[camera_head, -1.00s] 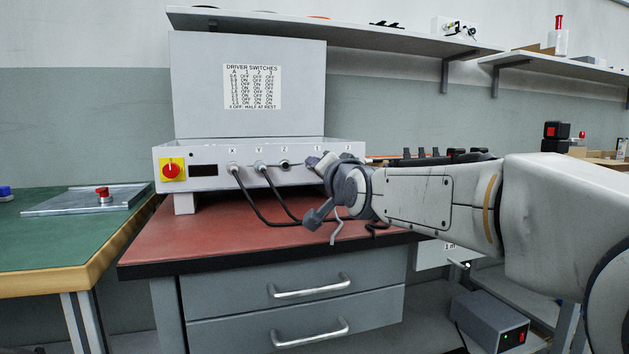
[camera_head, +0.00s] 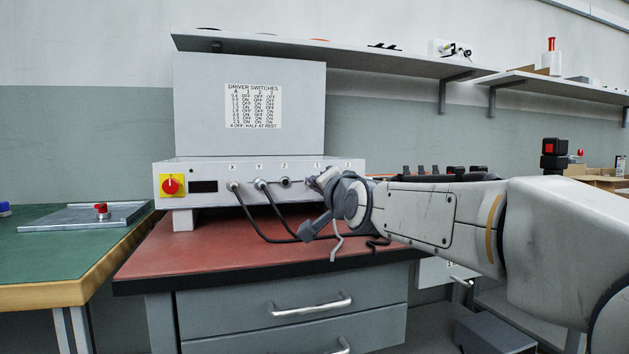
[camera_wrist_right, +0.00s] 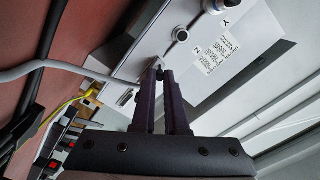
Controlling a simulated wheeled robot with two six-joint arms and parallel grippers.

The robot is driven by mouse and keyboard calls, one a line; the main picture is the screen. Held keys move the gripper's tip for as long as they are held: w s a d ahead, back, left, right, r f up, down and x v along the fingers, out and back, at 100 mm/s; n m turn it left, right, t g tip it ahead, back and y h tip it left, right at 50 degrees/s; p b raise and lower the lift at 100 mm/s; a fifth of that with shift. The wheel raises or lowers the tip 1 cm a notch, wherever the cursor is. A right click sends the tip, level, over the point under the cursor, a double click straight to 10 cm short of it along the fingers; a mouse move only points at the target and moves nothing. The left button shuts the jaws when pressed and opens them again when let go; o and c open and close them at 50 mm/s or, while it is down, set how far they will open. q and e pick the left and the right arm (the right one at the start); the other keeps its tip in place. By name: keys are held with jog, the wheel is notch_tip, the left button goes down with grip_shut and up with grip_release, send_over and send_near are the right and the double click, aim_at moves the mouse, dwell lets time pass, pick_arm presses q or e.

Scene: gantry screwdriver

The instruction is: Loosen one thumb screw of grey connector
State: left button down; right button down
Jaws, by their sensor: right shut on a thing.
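The driver box (camera_head: 215,170) stands on the red-topped bench, with a row of labelled sockets on its front. A grey cable (camera_head: 337,246) hangs below my right wrist; in the right wrist view the cable (camera_wrist_right: 60,67) runs in from the left towards my fingers. My right gripper (camera_head: 316,182) is at the right part of the socket row. In the right wrist view its fingertips (camera_wrist_right: 159,72) are close together at the panel, shut on a small part, apparently a thumb screw of the grey connector. The fingers hide most of the connector and screw. My left gripper is out of view.
Black cables are plugged into the X socket (camera_head: 233,186) and Y socket (camera_head: 261,185), left of my gripper. A yellow cable (camera_wrist_right: 62,108) shows in the right wrist view. The red bench top (camera_head: 185,257) is clear at front left.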

jog(key=n+p, duration=0.4)
jog(key=n, duration=0.5)
jog(key=c, duration=1.2)
grip_release()
jog(key=shift+o, duration=0.2)
jog(key=shift+s, duration=0.1)
jog(key=b+v, duration=0.1)
jog(key=v, duration=0.3)
jog(key=shift+b+v, duration=0.35)
jog(key=shift+v, duration=0.6)
